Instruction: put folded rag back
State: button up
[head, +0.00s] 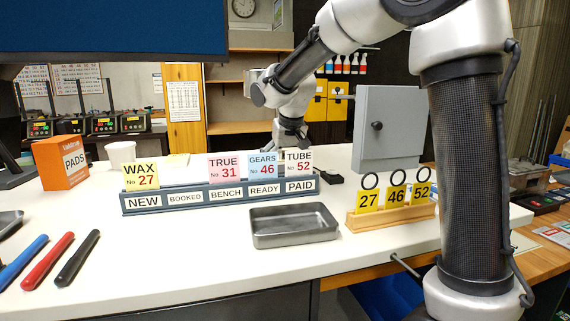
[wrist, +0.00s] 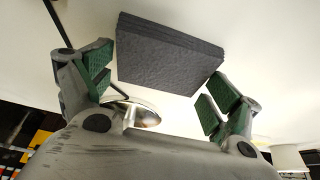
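The folded rag (wrist: 168,55), a dark grey layered block, lies on the white surface ahead of my gripper (wrist: 160,68) in the wrist view. My fingers with green pads are spread apart, one to each side of the rag's near part. The right finger is very close to the rag's right corner; I cannot tell whether they touch. In the head view my gripper (head: 291,136) is over the counter, behind the card rack (head: 220,196). The rack and cards hide part of the counter there, and I cannot make out the rag for certain.
A round shiny metal thing (wrist: 139,114) shows below the rag. An empty metal tray (head: 293,226) and a stand with yellow number tags (head: 390,215) are in front. A grey box (head: 388,128) stands right of my gripper.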

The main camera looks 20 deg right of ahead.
jog(key=shift+o, duration=0.2)
jog(key=shift+r, duration=0.1)
jog(key=shift+s+r, duration=0.1)
jog(key=shift+r, duration=0.25)
jog(key=v, duration=1.1)
jog(key=shift+r, duration=0.15)
jog(key=shift+s, duration=0.2)
